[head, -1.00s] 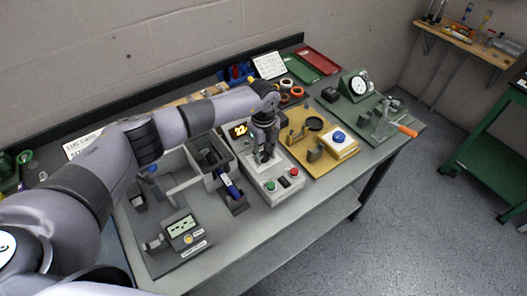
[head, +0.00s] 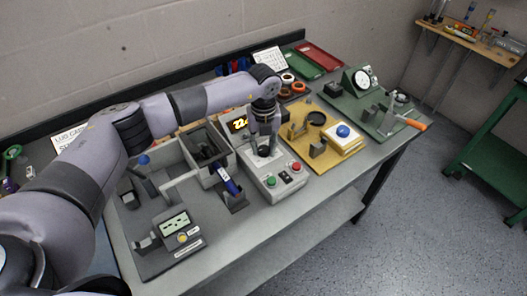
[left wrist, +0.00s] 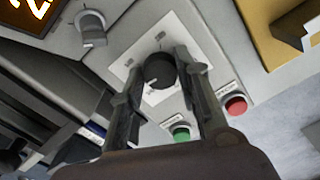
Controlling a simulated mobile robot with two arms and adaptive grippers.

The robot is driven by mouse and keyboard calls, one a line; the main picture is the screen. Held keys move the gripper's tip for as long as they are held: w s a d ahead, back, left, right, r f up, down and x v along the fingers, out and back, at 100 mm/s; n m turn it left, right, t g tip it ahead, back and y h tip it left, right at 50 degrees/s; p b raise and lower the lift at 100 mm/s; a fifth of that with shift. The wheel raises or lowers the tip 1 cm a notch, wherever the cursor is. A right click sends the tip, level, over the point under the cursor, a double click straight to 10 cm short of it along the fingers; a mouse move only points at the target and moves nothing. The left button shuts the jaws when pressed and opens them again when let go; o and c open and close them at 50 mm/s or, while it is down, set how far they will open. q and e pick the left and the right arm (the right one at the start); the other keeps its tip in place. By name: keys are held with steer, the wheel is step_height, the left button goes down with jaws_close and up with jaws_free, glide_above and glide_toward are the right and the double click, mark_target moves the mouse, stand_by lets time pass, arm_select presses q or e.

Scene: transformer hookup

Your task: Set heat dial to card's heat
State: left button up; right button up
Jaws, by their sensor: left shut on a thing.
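The heat dial (left wrist: 160,71) is a round black knob on a pale square plate of a grey control box (head: 273,188). In the left wrist view my left gripper (left wrist: 160,72) has one finger on each side of the dial and is shut on it. In the head view the left gripper (head: 264,146) points down over the box and hides much of the dial. The box's orange-digit display (head: 239,122) is partly cut off in the wrist view, and I cannot read it surely. A white card (head: 72,136) with lettering stands at the back left. My right gripper is not in view.
A green button (left wrist: 181,132) and a red button (left wrist: 236,104) sit close to the fingers. A yellow fixture (head: 318,140) stands right of the box, and a grey fixture with a meter (head: 174,226) stands front left.

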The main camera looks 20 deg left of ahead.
arm_select(q)
steer(key=m+b, duration=0.6)
steer(key=shift+f, duration=0.2)
steer(key=m+b, duration=0.5)
steer(key=m, duration=0.1)
steer(key=shift+m, duration=0.4)
steer(key=m+b, duration=0.1)
steer(key=m, duration=0.1)
steer(key=shift+r+m, duration=0.1)
steer(key=shift+m, duration=0.2)
steer(key=m+b, duration=0.2)
steer(key=m, duration=0.1)
steer(key=shift+m, duration=0.4)
steer(key=m+b, duration=0.1)
steer(key=m, duration=0.1)
steer(key=shift+m, duration=0.3)
steer(key=shift+r+m+b, duration=0.1)
steer(key=shift+m+b, duration=0.3)
steer(key=shift+m, duration=1.1)
steer(key=o, duration=1.2)
